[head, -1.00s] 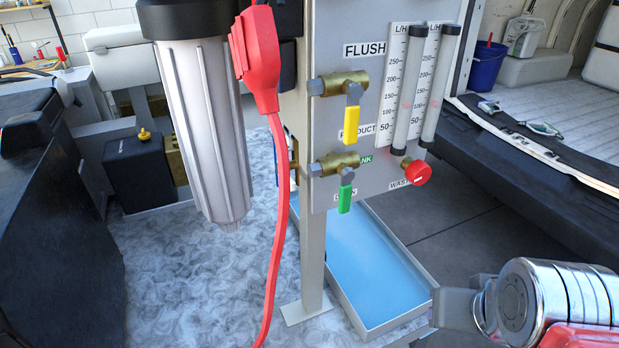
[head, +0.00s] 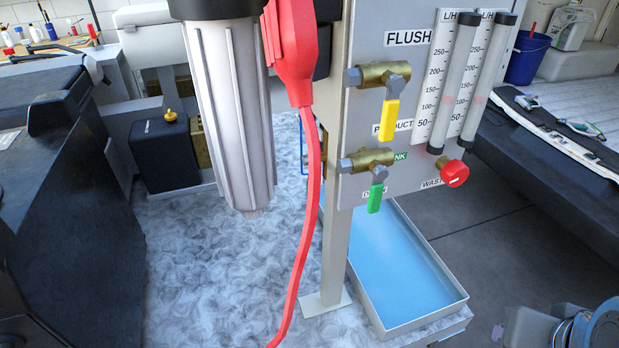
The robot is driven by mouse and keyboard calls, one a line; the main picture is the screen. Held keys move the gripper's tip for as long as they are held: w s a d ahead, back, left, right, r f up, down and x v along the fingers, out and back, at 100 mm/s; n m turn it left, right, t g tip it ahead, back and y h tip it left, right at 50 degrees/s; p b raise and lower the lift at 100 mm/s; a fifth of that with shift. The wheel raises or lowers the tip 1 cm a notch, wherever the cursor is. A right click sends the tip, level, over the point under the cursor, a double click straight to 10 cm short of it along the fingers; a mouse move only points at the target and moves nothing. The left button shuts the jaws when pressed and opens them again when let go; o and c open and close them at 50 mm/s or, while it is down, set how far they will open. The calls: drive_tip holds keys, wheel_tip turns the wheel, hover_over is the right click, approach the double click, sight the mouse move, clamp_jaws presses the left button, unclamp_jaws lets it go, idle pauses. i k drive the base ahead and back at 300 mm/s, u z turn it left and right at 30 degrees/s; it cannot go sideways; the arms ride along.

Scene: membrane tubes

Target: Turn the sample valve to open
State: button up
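No label reading "sample" shows in the head view. On the grey panel (head: 440,60) are two brass valves. The upper valve (head: 384,74) has a yellow handle (head: 390,118) hanging down; FLUSH is written above it and PRODUCT behind the handle. The lower valve (head: 372,160) has a green handle (head: 375,198) hanging down across a mostly hidden label. A label ending in "NK" sits to its upper right. A red round knob (head: 454,173) sits right of these, by a label starting "WAST". My gripper is not seen; only part of my arm shows at the bottom right.
A white filter housing (head: 228,120) and a red plug with its cable (head: 305,210) hang left of the panel post (head: 335,250). A blue-bottomed tray (head: 400,265) lies below the panel. Dark floor (head: 490,245) is clear to the right of the tray.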

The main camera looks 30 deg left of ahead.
sight(304, 161)
drive_tip(key=z, duration=0.05)
drive_tip(key=k, duration=1.25)
drive_tip(key=u, duration=1.95)
drive_tip(key=i, duration=1)
drive_tip(key=u, duration=0.05)
